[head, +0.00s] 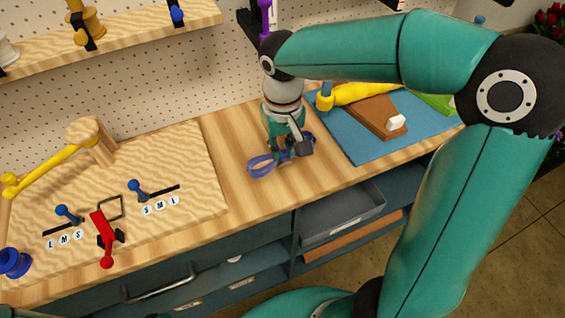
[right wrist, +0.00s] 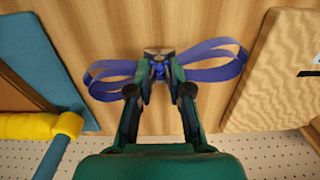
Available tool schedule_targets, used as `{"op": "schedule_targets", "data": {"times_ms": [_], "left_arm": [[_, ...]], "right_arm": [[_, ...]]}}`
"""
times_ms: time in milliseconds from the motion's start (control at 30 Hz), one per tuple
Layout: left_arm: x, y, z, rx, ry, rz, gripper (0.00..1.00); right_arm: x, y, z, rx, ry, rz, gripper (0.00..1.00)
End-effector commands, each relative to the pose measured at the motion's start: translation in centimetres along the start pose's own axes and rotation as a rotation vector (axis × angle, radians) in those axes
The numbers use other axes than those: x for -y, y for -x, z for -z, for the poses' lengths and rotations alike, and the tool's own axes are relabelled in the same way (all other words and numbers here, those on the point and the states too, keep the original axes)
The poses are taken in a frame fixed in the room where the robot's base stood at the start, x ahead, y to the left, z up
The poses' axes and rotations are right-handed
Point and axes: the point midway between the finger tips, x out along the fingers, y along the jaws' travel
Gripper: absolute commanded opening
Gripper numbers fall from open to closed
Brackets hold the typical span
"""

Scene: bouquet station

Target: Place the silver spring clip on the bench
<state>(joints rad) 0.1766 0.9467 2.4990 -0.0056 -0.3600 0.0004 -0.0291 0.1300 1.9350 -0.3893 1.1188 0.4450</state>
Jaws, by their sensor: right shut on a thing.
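My right gripper (head: 285,156) points down at the wooden bench (head: 240,130), just left of the blue mat. It is shut on a blue-looped thing (head: 262,165) at or just above the bench top. In the right wrist view, the blue-looped thing (right wrist: 220,72) spreads a flat loop to each side of the fingertips (right wrist: 160,75). A small silvery-brown piece (right wrist: 158,52) sits at its middle between the fingers; I cannot tell for sure whether this is the silver spring clip. No other silver clip shows clearly. My left gripper is not in view.
A blue mat (head: 350,145) with a brown block (head: 372,115) and a yellow-handled tool (head: 360,93) lies to the right. A wavy-grained board (head: 180,160) with blue and red levers is on the left. Open drawers (head: 345,215) are below the bench edge. Bare bench lies between.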

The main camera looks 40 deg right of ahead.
Motion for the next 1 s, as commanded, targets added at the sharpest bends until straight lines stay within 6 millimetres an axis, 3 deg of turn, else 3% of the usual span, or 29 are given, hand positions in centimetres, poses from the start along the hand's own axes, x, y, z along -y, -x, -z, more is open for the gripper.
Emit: {"op": "schedule_targets", "data": {"times_ms": [500,900,933,1000], "left_arm": [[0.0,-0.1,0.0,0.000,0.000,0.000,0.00],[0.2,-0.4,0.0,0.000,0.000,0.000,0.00],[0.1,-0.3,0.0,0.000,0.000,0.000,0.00],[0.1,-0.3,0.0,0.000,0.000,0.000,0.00]], "right_arm": [[-0.1,-5.5,0.0,0.002,-0.001,-0.002,0.00],[-0.1,-6.1,0.0,-0.001,-0.001,0.000,0.00],[-0.1,-5.9,0.0,-0.002,-0.001,0.000,0.24],[-0.1,-5.9,0.0,-0.001,-0.001,0.000,0.35]]}}
